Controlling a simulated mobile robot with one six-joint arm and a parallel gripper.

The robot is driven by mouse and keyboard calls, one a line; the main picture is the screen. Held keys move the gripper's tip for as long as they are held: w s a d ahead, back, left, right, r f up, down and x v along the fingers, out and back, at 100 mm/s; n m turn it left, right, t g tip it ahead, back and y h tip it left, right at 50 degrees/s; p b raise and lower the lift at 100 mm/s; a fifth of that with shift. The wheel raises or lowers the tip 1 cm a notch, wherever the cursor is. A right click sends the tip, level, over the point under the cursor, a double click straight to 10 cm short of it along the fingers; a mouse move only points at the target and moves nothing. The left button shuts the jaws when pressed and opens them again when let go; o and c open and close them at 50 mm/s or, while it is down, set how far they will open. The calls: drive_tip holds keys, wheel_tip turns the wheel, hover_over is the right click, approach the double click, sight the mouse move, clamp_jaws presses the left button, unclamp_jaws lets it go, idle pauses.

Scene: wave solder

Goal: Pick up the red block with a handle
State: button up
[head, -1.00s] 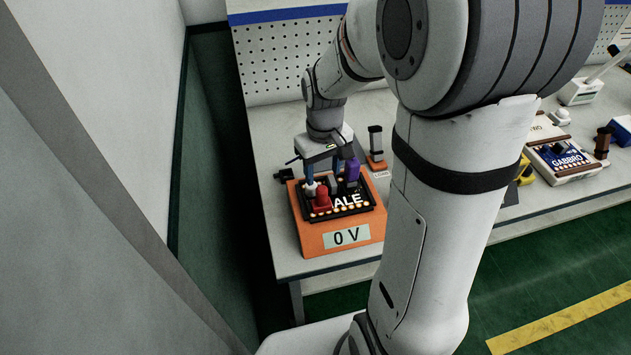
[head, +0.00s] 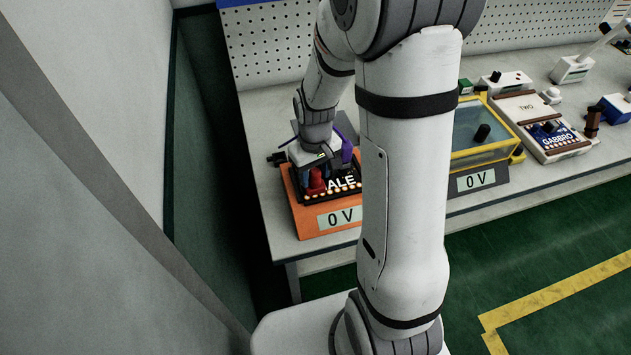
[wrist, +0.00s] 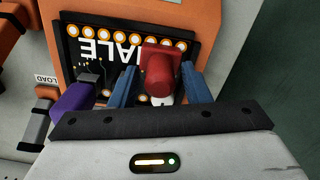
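The red block with a handle (head: 315,182) stands upright on the dark board marked "ALE" (head: 350,188), which lies on an orange unit with a "0 V" display (head: 328,226). In the wrist view the red block (wrist: 160,70) shows between the two blue fingers of my gripper (wrist: 159,84). The fingers are apart, one on each side of it, with a narrow gap at the left finger. I cannot tell whether the right finger touches it. In the head view my gripper (head: 314,168) is low over the board, its fingers mostly hidden.
A purple part (wrist: 72,105) stands close beside the left finger, next to a dark component (wrist: 90,78). A white part (wrist: 163,99) is behind the red block.

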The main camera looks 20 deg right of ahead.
clamp_jaws()
drive_tip(key=shift+r, duration=0.1)
idle(0.3)
wheel_tip(320, 180, up, 10)
drive_tip(key=shift+f, duration=0.1)
idle(0.3)
